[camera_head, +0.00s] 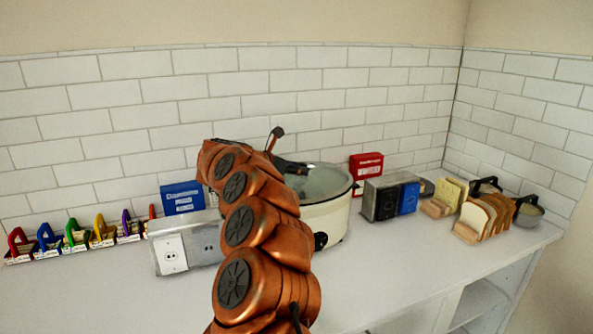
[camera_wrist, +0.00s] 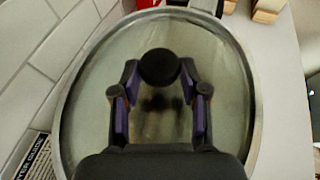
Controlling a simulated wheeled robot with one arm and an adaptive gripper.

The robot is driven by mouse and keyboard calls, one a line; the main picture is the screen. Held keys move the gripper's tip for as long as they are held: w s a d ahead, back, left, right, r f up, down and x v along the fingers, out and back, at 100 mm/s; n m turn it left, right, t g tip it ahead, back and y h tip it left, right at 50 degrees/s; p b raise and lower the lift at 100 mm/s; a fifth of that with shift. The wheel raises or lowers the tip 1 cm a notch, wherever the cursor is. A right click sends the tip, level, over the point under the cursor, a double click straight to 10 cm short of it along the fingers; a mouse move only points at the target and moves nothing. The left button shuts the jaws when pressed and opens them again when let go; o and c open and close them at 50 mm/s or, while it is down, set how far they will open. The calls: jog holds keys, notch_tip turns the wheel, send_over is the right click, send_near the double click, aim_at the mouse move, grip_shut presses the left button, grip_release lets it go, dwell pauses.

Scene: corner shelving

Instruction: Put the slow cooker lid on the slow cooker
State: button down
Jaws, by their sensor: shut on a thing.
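The cream slow cooker (camera_head: 325,222) stands on the counter against the tiled wall, partly hidden by my arm. The clear glass lid (camera_head: 326,180) with a metal rim is at the cooker's top opening; I cannot tell whether it rests fully on the rim. In the wrist view the oval lid (camera_wrist: 92,95) fills most of the picture, with its black knob (camera_wrist: 159,67) between my fingers. My gripper (camera_wrist: 159,92) is shut on the lid by this knob. In the head view my gripper (camera_head: 288,166) is over the cooker's left part, mostly hidden behind my arm.
Right of the cooker are a red box (camera_head: 366,166), a metal toaster (camera_head: 382,199), bread slices in a rack (camera_head: 483,218) and pans (camera_head: 527,212). To the left are a blue box (camera_head: 182,198), an outlet block (camera_head: 172,254) and several coloured holders (camera_head: 75,234). The counter front is clear.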

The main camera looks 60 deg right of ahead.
jog(key=shift+w+a, duration=0.1)
jog(key=c, duration=0.5)
grip_release()
jog(key=shift+a, duration=0.1)
jog(key=v, duration=1.1)
jog(key=shift+w+a+r, duration=0.15)
jog(key=shift+a+r, duration=0.05)
jog(key=shift+a, duration=0.15)
